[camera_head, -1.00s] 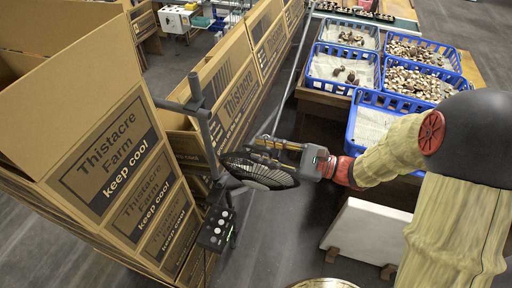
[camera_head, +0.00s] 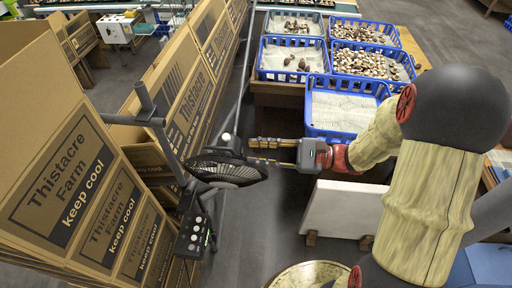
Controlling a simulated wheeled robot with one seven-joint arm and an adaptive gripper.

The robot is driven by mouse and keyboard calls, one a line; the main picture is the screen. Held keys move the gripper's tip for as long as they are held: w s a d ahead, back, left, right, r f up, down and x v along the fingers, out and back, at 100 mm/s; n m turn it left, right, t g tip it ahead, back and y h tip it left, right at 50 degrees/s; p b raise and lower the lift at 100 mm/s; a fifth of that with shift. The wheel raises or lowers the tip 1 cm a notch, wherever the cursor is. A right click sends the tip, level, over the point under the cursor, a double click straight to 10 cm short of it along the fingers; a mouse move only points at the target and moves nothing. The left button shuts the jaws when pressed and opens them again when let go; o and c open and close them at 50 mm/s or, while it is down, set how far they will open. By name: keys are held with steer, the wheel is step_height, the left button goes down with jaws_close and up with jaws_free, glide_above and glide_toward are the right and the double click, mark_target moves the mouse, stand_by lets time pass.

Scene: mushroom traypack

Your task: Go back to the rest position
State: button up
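My gripper (camera_head: 256,152) reaches out level to the left from my arm, above the aisle floor. Its two fingers are parallel with a gap between them, and nothing shows in the gap. The fingertips are just right of a round black fan (camera_head: 227,170) in the picture; whether they touch it I cannot tell. My arm's elbow is at the right.
Stacked cardboard boxes (camera_head: 62,180) line the left. Blue crates (camera_head: 340,133) with mushrooms or paper liners stand on a table behind the gripper. A white panel (camera_head: 343,208) stands below my forearm. Bare floor (camera_head: 262,225) lies between.

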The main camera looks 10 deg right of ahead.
steer(key=s+a+f+n+g+h+b, duration=0.2)
steer(key=s+n+g+h, duration=0.1)
steer(key=s+n+h, duration=0.3)
steer(key=s+a+f+n+g+h+b, duration=0.1)
steer(key=s+f+n+g+h+b, duration=0.15)
steer(key=s+n, duration=0.4)
steer(key=s+d+r+n+t+h+b, duration=0.2)
steer(key=d+r+n+t+h, duration=0.2)
steer(key=d+h, duration=0.4)
steer(key=shift+d+r+n+t, duration=0.15)
steer(key=shift+d+n+t, duration=0.2)
steer(key=shift+d+t, duration=0.55)
